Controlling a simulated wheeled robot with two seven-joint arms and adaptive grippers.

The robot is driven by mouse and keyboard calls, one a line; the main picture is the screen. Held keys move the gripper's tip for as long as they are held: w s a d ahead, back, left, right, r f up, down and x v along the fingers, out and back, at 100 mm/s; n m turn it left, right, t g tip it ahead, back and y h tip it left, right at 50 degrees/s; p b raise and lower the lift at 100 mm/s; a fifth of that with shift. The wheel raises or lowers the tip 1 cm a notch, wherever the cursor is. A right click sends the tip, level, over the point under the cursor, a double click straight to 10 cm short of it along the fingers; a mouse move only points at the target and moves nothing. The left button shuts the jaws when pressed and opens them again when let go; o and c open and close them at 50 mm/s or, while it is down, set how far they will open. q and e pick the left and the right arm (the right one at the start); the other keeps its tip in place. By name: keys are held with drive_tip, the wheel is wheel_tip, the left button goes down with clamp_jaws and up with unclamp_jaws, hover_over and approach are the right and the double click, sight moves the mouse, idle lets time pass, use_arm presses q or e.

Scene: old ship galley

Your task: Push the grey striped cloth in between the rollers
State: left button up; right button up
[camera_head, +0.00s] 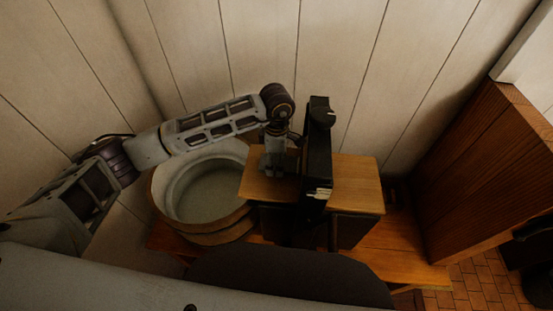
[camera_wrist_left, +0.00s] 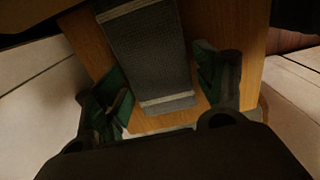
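The grey cloth (camera_wrist_left: 150,62) with pale stripes lies flat on a wooden board (camera_wrist_left: 92,45) in the left wrist view. One pale stripe crosses its near end, another lies farther up. My left gripper (camera_wrist_left: 165,92) is open, with a green-padded finger on either side of the cloth; I cannot tell whether they touch it. In the head view my left gripper (camera_head: 276,162) points down over the wooden board (camera_head: 258,188), left of the black upright wringer frame (camera_head: 318,150). The cloth is hidden there, and the rollers cannot be made out. My right gripper is not in view.
A round wooden tub (camera_head: 205,222) with a pale inside stands left of the wringer, under my left arm. Another board (camera_head: 358,185) extends right of the frame. A plank wall (camera_head: 350,60) is close behind, and a wooden cabinet (camera_head: 485,170) stands at the right.

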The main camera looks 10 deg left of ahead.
use_arm(q)
drive_tip(key=shift+o, duration=0.7)
